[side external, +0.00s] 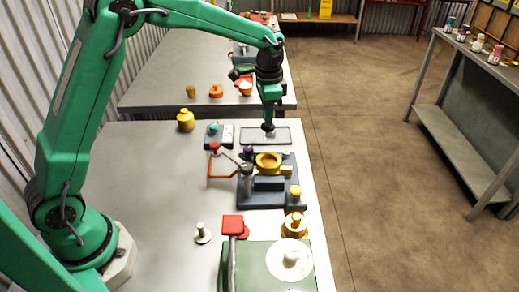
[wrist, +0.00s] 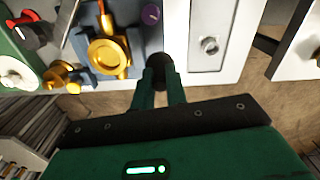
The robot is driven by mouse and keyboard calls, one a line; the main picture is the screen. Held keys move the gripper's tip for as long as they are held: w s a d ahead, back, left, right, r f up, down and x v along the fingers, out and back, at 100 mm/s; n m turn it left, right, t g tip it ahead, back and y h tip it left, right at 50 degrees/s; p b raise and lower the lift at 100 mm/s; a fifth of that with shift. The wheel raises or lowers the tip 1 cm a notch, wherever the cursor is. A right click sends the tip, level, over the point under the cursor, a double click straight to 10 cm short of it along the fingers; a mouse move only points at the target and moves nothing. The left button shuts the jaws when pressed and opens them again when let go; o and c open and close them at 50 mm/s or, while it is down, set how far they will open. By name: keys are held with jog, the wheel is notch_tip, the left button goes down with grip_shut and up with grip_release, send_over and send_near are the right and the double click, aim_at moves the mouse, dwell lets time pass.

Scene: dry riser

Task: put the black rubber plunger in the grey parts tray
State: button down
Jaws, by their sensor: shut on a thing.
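The black rubber plunger (wrist: 158,62) is between my fingertips in the wrist view, mostly hidden by the fingers. In the side view the plunger (side external: 268,127) shows as a small dark piece below the fingertips. My gripper (side external: 268,118) is shut on it, pointing down. The grey parts tray (side external: 284,142) lies flat near the table's right edge, and the plunger appears over or in front of it there. In the wrist view the tray (wrist: 225,20) is right of my gripper (wrist: 162,85). I cannot tell how high the plunger is above it.
A small metal part (wrist: 209,46) sits in the tray. A blue-grey fixture with a yellow ring (side external: 268,162) stands near the tray, and a grey box with a teal knob (side external: 219,134) stands to its left. The left middle of the table (side external: 140,190) is clear.

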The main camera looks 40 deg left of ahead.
jog(key=w+a+f, duration=0.1)
jog(key=a+f, duration=0.1)
jog(key=a, duration=0.1)
jog(key=w+a+f, duration=0.2)
jog(key=a, duration=0.2)
jog(key=w+a+f, duration=0.1)
jog(key=a+f, duration=0.1)
jog(key=a, duration=0.1)
jog(key=shift+w+a+f, duration=0.2)
jog(key=shift+w+f, duration=0.1)
jog(key=shift+f, duration=2.05)
jog(key=shift+f, duration=0.2)
jog(key=c, duration=1.4)
grip_release()
jog(key=shift+r, duration=0.1)
notch_tip(320, 180, up, 12)
jog(key=shift+r, duration=0.15)
